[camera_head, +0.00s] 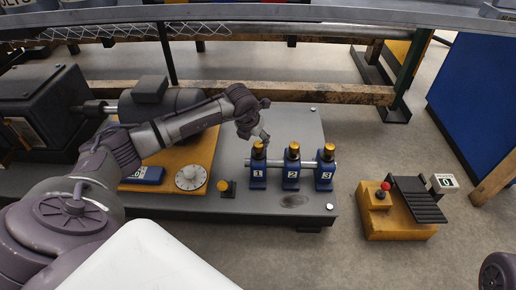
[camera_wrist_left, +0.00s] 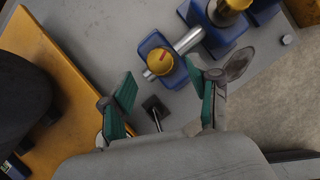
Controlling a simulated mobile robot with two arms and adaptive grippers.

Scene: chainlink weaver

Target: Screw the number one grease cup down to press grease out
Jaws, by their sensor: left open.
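The number one grease cup (camera_head: 258,149) has a brass-coloured cap on a blue block marked 1, leftmost in a row of three. In the left wrist view its round yellow cap (camera_wrist_left: 160,63) shows a red mark on top. My left gripper (camera_head: 264,137) is just above and beside this cap in the head view. In the left wrist view the open green-padded fingers (camera_wrist_left: 160,77) are spread on either side of the space in front of the cap, with nothing between them. Whether a finger touches the cap cannot be told.
Cups two (camera_head: 292,150) and three (camera_head: 327,154) stand close to the right on the same rod. A yellow pedal box (camera_head: 390,222) stands on the floor. A bench rail (camera_head: 250,93) runs behind.

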